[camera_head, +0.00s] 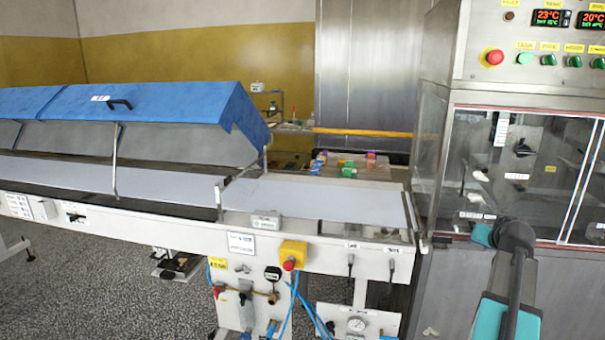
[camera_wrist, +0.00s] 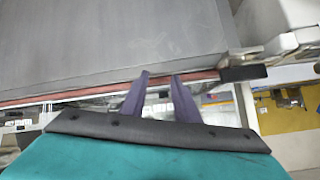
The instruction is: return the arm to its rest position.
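My arm (camera_head: 510,290), teal and dark grey, reaches up from the lower right of the head view in front of the enrober cabinet (camera_head: 545,165). Its teal far end is close to the lower edge of the cabinet's window in the picture; my fingers cannot be made out there. In the wrist view my gripper (camera_wrist: 159,76) shows two purple fingers with a gap between their tips. Nothing is held between them. A large grey panel (camera_wrist: 110,40) with a reddish edge fills the view beyond the fingertips; I cannot tell whether they touch it.
A conveyor (camera_head: 310,200) with a raised blue cover (camera_head: 150,105) runs left from the cabinet. A yellow box with a red button (camera_head: 291,255) and blue hoses are on its front. A control panel (camera_head: 550,40) tops the cabinet. Speckled floor (camera_head: 90,290) is open at lower left.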

